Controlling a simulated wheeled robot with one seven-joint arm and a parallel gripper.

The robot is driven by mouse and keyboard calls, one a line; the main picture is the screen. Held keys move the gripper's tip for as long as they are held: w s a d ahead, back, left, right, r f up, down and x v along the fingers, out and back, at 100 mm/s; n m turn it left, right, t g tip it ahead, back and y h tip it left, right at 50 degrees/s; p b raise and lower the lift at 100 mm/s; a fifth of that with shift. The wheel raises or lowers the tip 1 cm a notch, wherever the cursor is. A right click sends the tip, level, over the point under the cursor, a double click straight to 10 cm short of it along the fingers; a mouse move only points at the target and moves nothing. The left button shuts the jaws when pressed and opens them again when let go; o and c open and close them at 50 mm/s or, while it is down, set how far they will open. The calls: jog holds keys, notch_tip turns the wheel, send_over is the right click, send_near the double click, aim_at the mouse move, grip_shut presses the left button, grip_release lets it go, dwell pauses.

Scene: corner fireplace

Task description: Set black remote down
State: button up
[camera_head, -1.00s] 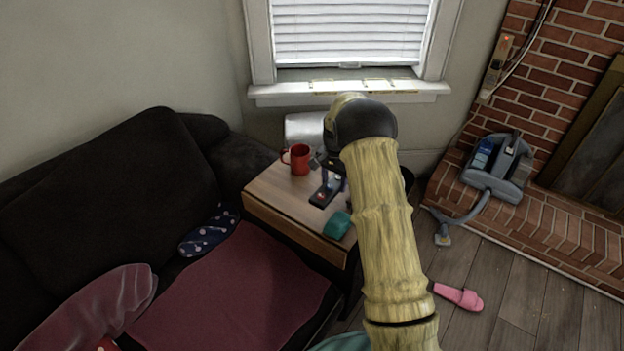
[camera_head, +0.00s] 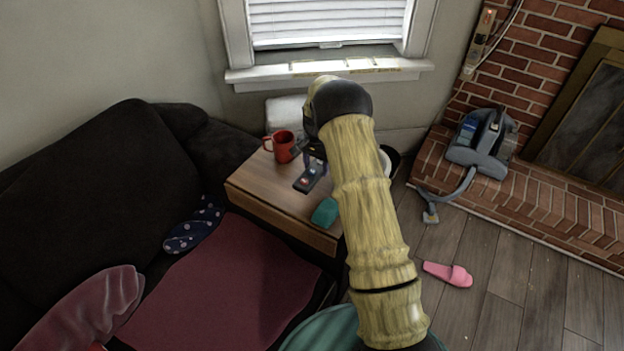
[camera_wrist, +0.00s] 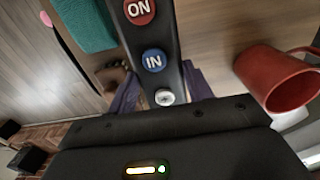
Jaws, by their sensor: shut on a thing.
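The black remote (camera_head: 308,182) is at the side table's wooden top (camera_head: 258,188), right of and in front of the red mug (camera_head: 281,147). I cannot tell whether it touches the surface. My gripper (camera_head: 314,164) is directly above it, shut on it. In the wrist view the remote (camera_wrist: 151,38) shows a red ON button, a blue IN button and a silver knob. The purple fingers of my gripper (camera_wrist: 163,88) flank its near end. The remote's far end is cut off by the picture edge.
A teal item (camera_head: 325,211) lies at the table's front right corner, near the remote. The mug (camera_wrist: 280,80) stands close on the right in the wrist view. A dark sofa (camera_head: 90,190) borders the table's left. The table's left front area is clear.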

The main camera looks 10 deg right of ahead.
aim_at(316, 168)
jog(key=shift+f, duration=1.45)
notch_tip(316, 168, down, 3)
jog(key=shift+f, duration=0.35)
jog(key=shift+f, duration=0.15)
jog(key=o, duration=1.1)
jog(key=shift+o, duration=0.2)
